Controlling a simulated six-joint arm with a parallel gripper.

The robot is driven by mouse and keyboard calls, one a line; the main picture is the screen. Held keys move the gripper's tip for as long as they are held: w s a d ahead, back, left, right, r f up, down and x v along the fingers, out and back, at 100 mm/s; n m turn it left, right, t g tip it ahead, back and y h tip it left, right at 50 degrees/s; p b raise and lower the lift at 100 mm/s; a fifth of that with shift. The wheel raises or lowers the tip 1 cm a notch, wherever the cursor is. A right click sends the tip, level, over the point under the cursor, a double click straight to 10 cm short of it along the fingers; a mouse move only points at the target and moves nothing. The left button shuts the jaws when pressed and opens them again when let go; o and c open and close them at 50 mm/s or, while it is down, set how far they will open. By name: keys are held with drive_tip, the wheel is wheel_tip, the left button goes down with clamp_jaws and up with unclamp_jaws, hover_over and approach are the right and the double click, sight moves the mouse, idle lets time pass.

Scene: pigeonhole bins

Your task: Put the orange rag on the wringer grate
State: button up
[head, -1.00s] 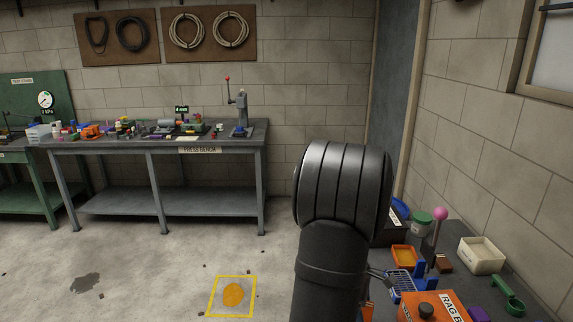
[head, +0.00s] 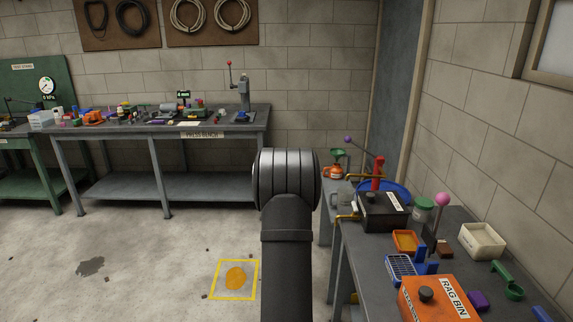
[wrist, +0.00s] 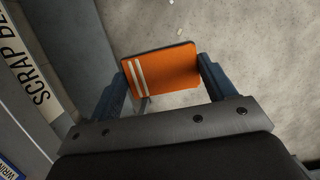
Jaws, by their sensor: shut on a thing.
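My gripper (wrist: 165,75) shows in the wrist view with its two blue fingers shut on the orange rag (wrist: 170,69). The rag is a flat orange piece with two white stripes near its left end, held above the grey floor. The wringer grate (head: 402,265), a blue grid, sits on the bench at the right in the head view, just behind the orange rag bin. In the head view my arm hides the gripper and the rag.
The right bench carries an orange rag bin (head: 434,299), an orange tray (head: 405,241), a pink-knobbed lever (head: 442,200), a cream box (head: 482,240) and a black box (head: 382,211). In the wrist view the "SCRAP" bench edge (wrist: 38,85) is at left; open floor lies right.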

idle(0.6)
drive_tip(key=w+d+r+n+t+h, duration=0.2)
drive_tip(key=w+d+r+n, duration=0.3)
drive_tip(key=d+n, duration=0.45)
drive_tip(key=w+d+r+n+t+h, duration=0.1)
drive_tip(key=w+d+r+n, duration=0.4)
drive_tip(key=d+n, duration=0.4)
drive_tip(key=shift+m, duration=0.25)
drive_tip(key=d, duration=1.8)
drive_tip(key=shift+s+d+r, duration=0.15)
drive_tip(key=shift+s+r, duration=0.2)
drive_tip(key=shift+d+f, duration=0.35)
drive_tip(key=shift+d, duration=0.3)
drive_tip(key=shift+f, duration=1.35)
drive_tip(key=shift+f, duration=0.1)
drive_tip(key=o, duration=1.2)
drive_tip(key=shift+f, duration=0.1)
